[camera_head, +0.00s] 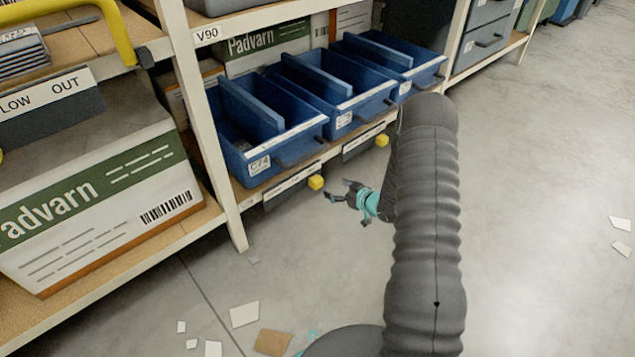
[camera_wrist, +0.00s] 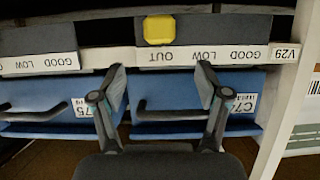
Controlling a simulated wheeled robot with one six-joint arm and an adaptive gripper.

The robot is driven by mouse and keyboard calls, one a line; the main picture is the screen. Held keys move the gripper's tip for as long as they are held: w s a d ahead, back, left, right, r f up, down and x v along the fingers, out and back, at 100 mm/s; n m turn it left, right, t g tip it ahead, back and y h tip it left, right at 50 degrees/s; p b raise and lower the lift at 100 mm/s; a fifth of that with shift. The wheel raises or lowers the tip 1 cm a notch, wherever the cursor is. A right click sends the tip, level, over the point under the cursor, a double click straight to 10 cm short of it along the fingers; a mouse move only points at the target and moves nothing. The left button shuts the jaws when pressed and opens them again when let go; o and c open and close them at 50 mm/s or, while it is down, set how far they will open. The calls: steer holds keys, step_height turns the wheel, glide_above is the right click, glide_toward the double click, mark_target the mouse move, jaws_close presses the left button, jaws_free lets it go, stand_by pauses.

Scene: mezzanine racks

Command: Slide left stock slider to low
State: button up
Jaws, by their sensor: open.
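The left stock slider has a yellow knob (camera_head: 316,182) at the right end of its label strip, under the left blue bin. In the wrist view, which is upside down, this knob (camera_wrist: 159,29) lines up with OUT on the strip (camera_wrist: 218,55) marked GOOD, LOW, OUT. LOW is the middle mark. My gripper (camera_head: 339,191) is open and empty, just right of the knob in the head view. In the wrist view its two spread fingers (camera_wrist: 160,80) point toward the knob, apart from it. The right slider's yellow knob (camera_head: 382,140) sits farther along the shelf edge.
Blue bins (camera_head: 300,152) with dark handles stand on the shelf just above the sliders. A white rack post (camera_head: 208,130) stands left of them. A Padvarn box (camera_head: 95,205) fills the left bay. Paper scraps (camera_head: 244,314) lie on the floor, which is open to the right.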

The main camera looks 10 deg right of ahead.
mark_target(320, 183)
steer(key=b+x, duration=0.1)
steer(key=x, duration=1)
steer(key=shift+w, duration=0.1)
jaws_close()
